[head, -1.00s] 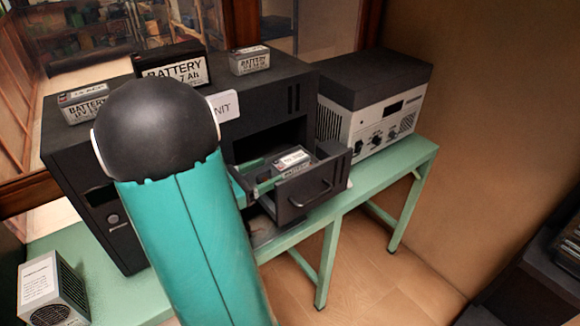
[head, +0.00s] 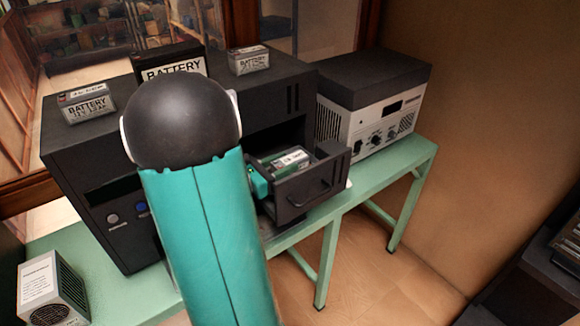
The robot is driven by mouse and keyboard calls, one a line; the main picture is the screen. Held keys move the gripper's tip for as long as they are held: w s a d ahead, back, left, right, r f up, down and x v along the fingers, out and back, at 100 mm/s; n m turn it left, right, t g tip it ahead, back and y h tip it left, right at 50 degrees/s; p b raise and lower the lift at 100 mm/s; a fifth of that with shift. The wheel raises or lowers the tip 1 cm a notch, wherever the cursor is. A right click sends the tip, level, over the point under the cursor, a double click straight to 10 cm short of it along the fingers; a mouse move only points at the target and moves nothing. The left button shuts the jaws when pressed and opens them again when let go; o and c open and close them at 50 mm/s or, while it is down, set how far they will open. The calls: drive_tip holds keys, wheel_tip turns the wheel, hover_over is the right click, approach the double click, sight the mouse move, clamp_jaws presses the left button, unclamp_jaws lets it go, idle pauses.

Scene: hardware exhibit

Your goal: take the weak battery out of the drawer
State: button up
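A small grey battery (head: 293,157) with a white label on top lies in the open drawer (head: 312,190) of the dark cabinet (head: 285,95). The drawer is pulled out toward the front right and has a bar handle. Part of my teal gripper (head: 258,183) shows at the drawer's left side, close to the battery. My arm hides most of the gripper, and I cannot tell whether its fingers touch the battery. A green patch shows beside the battery; I cannot tell whether it is a finger.
On the cabinet top stand a large black battery (head: 172,62) and two small grey batteries, one at left (head: 87,102) and one at right (head: 249,60). A white instrument (head: 372,125) stands right of the drawer on the green bench (head: 385,180). A vented box (head: 52,290) is at lower left.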

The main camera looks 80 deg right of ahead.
clamp_jaws()
